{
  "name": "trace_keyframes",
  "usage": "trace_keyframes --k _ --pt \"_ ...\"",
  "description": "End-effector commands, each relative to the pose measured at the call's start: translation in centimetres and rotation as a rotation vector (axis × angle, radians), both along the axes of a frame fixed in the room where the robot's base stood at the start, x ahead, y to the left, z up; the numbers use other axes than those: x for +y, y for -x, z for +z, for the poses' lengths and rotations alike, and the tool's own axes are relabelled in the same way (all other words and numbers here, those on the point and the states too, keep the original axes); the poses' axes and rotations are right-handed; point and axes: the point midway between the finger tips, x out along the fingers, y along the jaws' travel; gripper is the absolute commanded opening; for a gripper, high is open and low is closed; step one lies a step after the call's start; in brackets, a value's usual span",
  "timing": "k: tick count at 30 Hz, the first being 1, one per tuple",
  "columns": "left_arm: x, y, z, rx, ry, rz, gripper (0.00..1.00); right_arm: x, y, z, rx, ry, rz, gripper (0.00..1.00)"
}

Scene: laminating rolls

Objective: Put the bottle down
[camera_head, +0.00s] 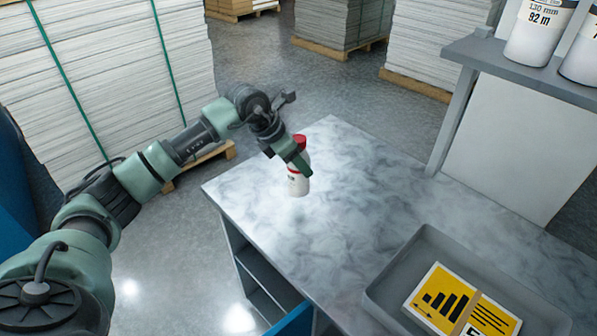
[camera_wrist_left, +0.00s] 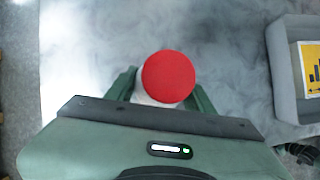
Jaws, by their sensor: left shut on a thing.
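In the left wrist view the red cap (camera_wrist_left: 168,77) sits between the two green fingers (camera_wrist_left: 162,92), seen from above. Whether the bottle's base touches the table or hangs slightly above it, I cannot tell.
A grey tray (camera_head: 409,244) with a yellow and black card lies at the table's front right. A raised shelf (camera_head: 520,66) with white rolls stands at the right. The table around the bottle is clear. Stacked sheets on pallets stand behind.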

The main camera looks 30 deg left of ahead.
Motion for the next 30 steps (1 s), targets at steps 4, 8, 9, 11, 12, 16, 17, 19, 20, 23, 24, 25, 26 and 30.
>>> trace_keyframes --k 4,8,9,11,12,16,17,19,20,23,24,25,26,30 --pt "0.0 -0.1 -0.9 -0.002 0.002 0.002 0.0 0.0 0.0 0.4 0.0 0.0 0.0 0.0" --pt "0.0 0.0 -2.6 0.001 0.001 0.0 0.0 0.0 0.0 1.0 0.0 0.0 0.0 0.0" --pt "0.0 -0.1 -3.2 0.0 0.002 0.001 0.0 0.0 0.0 1.2 -0.001 0.0 0.0 0.0" --pt "0.0 -0.1 -4.0 0.0 0.003 0.002 0.0 0.0 0.0 1.4 -0.001 0.0 0.0 0.0" --pt "0.0 -0.1 -4.4 -0.001 0.003 0.001 0.0 0.0 0.0 1.5 -0.001 0.0 0.0 0.0" --pt "0.0 -0.1 -5.1 -0.004 0.001 0.0 0.0 0.0 0.0 1.5 -0.001 0.0 0.0 0.0" --pt "0.0 -0.1 -5.1 -0.004 0.001 0.0 0.0 0.0 0.0 1.5 -0.001 0.0 0.0 0.0" --pt "0.0 -0.1 -5.1 -0.004 0.001 0.001 0.0 0.0 0.0 1.5 -0.001 0.0 0.0 0.0" --pt "0.0 -0.1 -5.1 -0.004 0.001 0.001 0.0 0.0 0.0 1.5 -0.001 0.0 0.0 0.0" --pt "0.0 -0.1 -5.2 -0.004 0.001 0.001 0.0 0.0 0.0 1.3 -0.001 0.0 0.0 0.0" --pt "0.0 -0.1 -5.3 -0.004 0.001 0.001 0.0 0.0 0.0 1.2 -0.001 0.0 0.0 0.0" --pt "0.0 -0.1 -5.5 -0.004 0.001 0.001 0.0 0.0 0.0 1.1 -0.001 0.0 0.0 0.0" --pt "0.0 -0.1 -5.5 -0.004 0.001 0.001 0.0 0.0 0.0 0.9 -0.001 0.0 0.0 0.0" --pt "0.0 0.0 -5.5 0.0 0.0 0.0 0.74 0.0 0.0 1.2 -0.001 0.0 0.0 0.0"
